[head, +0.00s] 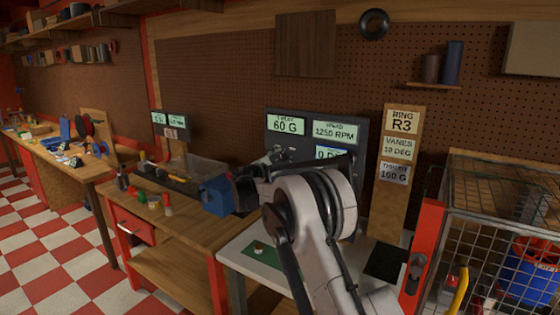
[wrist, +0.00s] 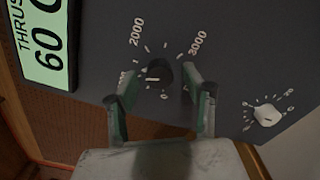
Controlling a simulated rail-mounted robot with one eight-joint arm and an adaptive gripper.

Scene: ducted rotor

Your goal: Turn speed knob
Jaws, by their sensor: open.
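The speed knob (wrist: 158,76) is dark and round, on a grey panel with tick marks and the labels 2000 and 3000. In the wrist view my gripper (wrist: 152,95) is open, with one finger on each side of the knob. The right finger appears close to it; I cannot tell whether either finger touches. In the head view, the control panel (head: 292,145) shows 60 G, a speed display (head: 335,131) reading 1250 RPM, and a partly covered display reading 0 DEG. My arm hides the knob there.
A second, white knob (wrist: 267,115) sits at the right of the panel. A wire cage (head: 500,215) stands at the right. A blue box (head: 217,195) is on the wooden bench at left.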

